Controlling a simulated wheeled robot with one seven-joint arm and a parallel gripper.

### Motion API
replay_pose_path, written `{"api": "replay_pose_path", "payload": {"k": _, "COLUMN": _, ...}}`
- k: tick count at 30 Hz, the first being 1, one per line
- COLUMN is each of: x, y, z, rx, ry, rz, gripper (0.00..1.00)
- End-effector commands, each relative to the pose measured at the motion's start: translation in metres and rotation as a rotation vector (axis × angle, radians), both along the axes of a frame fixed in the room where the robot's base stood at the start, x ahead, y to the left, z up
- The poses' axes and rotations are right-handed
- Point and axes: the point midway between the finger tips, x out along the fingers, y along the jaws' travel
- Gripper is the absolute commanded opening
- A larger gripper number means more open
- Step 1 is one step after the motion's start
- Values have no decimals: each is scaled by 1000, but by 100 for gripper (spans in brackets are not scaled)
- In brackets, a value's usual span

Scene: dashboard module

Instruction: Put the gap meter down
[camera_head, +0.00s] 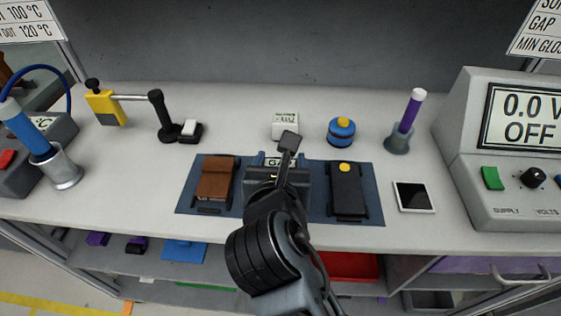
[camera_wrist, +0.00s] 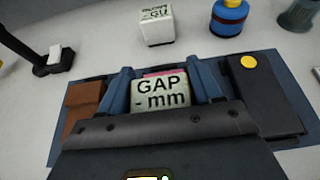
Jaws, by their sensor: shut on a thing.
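The gap meter (camera_wrist: 160,95) is a pale block with a display reading "GAP - mm". My gripper (camera_wrist: 160,73) is shut on it, with one blue finger on each side. In the head view my gripper (camera_head: 279,160) is over the middle of a dark blue mat (camera_head: 230,211), and only a sliver of the meter's display shows past my arm. A brown block (camera_head: 216,178) lies left of it on the mat, and a black block with a yellow button (camera_head: 347,190) lies right. The meter's underside is hidden, so I cannot tell whether it touches the mat.
Behind the mat stand a white cube (camera_head: 285,125) and a blue round container with a yellow top (camera_head: 341,132). A purple-handled tool in a holder (camera_head: 398,139) and a small framed plate (camera_head: 413,197) are at right. The large voltage unit (camera_head: 480,150) bounds the right side.

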Motion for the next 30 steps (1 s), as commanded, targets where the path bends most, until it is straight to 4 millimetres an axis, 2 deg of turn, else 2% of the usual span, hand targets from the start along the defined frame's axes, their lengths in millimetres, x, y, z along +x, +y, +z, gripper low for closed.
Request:
{"api": "replay_pose_path", "payload": {"k": 4, "x": 0, "y": 0, "z": -2, "rx": 0, "ry": 0, "rz": -1, "gripper": 29}}
{"api": "replay_pose_path", "payload": {"k": 5, "x": 0, "y": 0, "z": -2, "rx": 0, "ry": 0, "rz": 0, "gripper": 66}}
{"api": "replay_pose_path", "payload": {"k": 12, "x": 0, "y": 0, "z": -2, "rx": 0, "ry": 0, "rz": 0, "gripper": 89}}
{"api": "replay_pose_path", "payload": {"k": 22, "x": -1, "y": 0, "z": 1, "rx": 1, "ry": -1, "rz": 1, "gripper": 89}}
{"api": "replay_pose_path", "payload": {"k": 26, "x": -16, "y": 0, "z": 7, "rx": -1, "ry": -2, "rz": 3, "gripper": 89}}
{"api": "replay_pose_path", "payload": {"k": 30, "x": -42, "y": 1, "z": 19, "rx": -1, "ry": -3, "rz": 3, "gripper": 89}}
